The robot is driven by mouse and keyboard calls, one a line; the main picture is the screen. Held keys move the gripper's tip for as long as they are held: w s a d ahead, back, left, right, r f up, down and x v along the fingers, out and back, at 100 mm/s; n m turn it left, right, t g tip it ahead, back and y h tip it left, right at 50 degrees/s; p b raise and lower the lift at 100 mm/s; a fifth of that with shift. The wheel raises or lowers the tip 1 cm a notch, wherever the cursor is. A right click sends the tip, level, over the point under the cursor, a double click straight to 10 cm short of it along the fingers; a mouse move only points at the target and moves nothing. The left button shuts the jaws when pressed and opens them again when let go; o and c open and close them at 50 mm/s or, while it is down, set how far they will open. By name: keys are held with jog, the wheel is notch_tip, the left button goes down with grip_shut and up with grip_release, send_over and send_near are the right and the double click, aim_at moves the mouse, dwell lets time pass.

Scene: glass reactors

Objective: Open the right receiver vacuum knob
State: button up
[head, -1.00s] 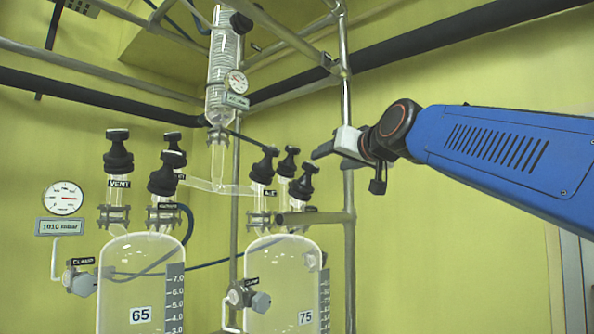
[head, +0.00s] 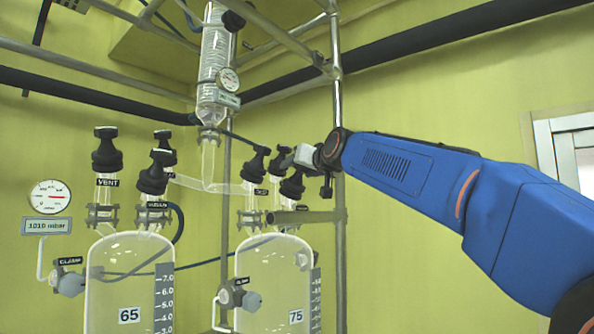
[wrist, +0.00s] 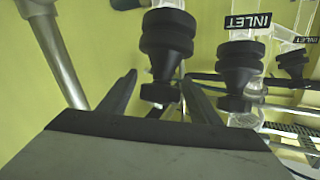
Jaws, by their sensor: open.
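The right receiver (head: 272,275) is a clear glass vessel marked 75, with several black knobs on its top necks. One knob (head: 255,163) stands at the left and another (head: 292,186) at the right, close to my gripper (head: 291,160). My gripper is open, with its two dark fingers in the wrist view (wrist: 158,88). A black ribbed knob (wrist: 167,45) stands between and beyond the fingertips there, with no visible grip on it. No label shows on this knob, so I cannot tell whether it is the vacuum knob. A neighbouring knob (wrist: 240,65) beside an INLET label stands to its right.
The left receiver (head: 125,280), marked 65, also carries black knobs. A metal upright (head: 338,120) stands just behind my gripper, and a horizontal bar (head: 305,217) runs below it. A coiled glass condenser (head: 214,65) hangs above. The wall area at right is open.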

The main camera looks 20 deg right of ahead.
jog(key=shift+w+a, duration=0.15)
jog(key=shift+w, duration=0.6)
jog(key=c, duration=1.1)
jog(key=shift+o, duration=0.2)
jog(key=shift+s+a+n+g+y, duration=0.1)
jog(key=shift+a+n+g+y, duration=0.1)
jog(key=shift+n+y, duration=0.8)
jog(key=shift+a+n+g+y, duration=0.1)
jog(key=shift+n+g+y, duration=0.1)
jog(key=shift+n+y, duration=0.8)
